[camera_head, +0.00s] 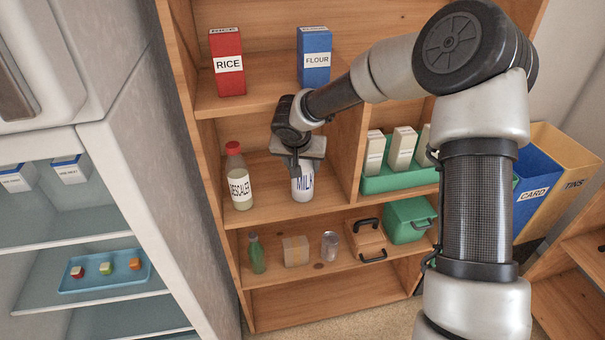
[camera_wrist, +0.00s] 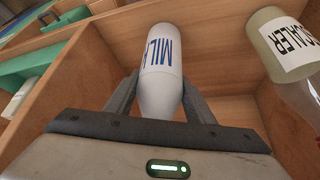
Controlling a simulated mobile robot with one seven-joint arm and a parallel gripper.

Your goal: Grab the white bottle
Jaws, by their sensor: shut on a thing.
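The white bottle (camera_head: 302,186), with a blue MILK label, is on the middle shelf of the wooden dresser, under my gripper (camera_head: 297,168). In the wrist view the white bottle (camera_wrist: 161,65) lies between the two grey fingers of my gripper (camera_wrist: 160,100), which are shut on its narrower part. The gripper covers the top of the bottle in the head view. Whether its base touches the shelf I cannot tell.
A DESCALER bottle (camera_head: 238,178) with a red cap stands close to the left on the same shelf. A wooden divider (camera_head: 345,150) and a green tray (camera_head: 395,180) of cartons are to the right. RICE (camera_head: 227,62) and FLOUR (camera_head: 314,55) boxes stand on the shelf above.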

